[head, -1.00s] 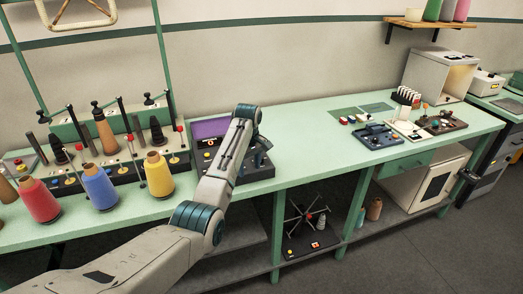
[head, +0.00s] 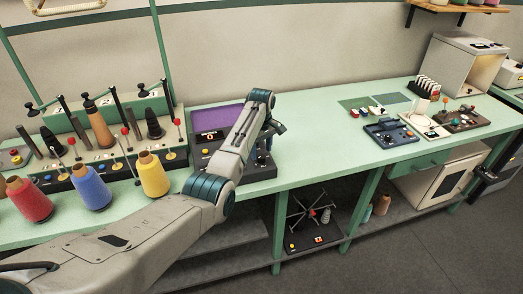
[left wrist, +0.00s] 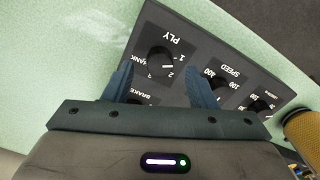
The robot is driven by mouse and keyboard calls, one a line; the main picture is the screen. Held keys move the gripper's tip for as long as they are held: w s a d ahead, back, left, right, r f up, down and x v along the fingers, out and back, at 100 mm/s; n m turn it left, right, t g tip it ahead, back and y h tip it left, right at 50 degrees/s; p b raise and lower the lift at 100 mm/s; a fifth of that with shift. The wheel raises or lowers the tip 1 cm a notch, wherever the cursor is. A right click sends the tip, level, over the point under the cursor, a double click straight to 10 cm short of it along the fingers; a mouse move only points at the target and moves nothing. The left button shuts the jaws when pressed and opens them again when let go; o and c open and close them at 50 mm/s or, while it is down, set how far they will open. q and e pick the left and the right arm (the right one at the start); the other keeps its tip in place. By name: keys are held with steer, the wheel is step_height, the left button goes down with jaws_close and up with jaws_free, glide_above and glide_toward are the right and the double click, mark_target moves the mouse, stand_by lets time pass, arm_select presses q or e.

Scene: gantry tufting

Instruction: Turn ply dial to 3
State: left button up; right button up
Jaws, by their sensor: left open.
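The ply dial (left wrist: 159,62) is a round black knob on a dark panel (left wrist: 215,60), below the white word PLY, in the left wrist view. The digits 1 and 2 show beside it. Its white pointer mark is on the side of these digits; I cannot tell its exact setting. My left gripper (left wrist: 159,70) is open, with its two blue fingers on either side of the dial in the picture, and contact cannot be told. In the head view the left gripper (head: 273,130) is over the right part of the control panel (head: 235,174), and my arm hides the dial.
The speed dial (left wrist: 217,82) and another knob (left wrist: 258,103) sit beside the ply dial. The panel has a purple screen (head: 217,117). Red (head: 30,200), blue (head: 90,188) and yellow (head: 152,175) cones stand to the left. The green bench (head: 315,150) is clear to the panel's right.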

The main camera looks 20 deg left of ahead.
mark_target(261, 158)
arm_select(q)
step_height(261, 158, down, 2)
steer(key=shift+w, duration=0.1)
steer(key=shift+f, duration=0.2)
steer(key=shift+c, duration=1.3)
steer(key=c, duration=0.7)
arm_select(e)
steer(key=shift+w+a+r, duration=0.15)
steer(key=shift+w, duration=0.3)
steer(key=shift+w+a+r, duration=0.1)
steer(key=shift+w+r, duration=0.05)
steer(key=shift+w, duration=0.25)
steer(key=shift+w, duration=0.1)
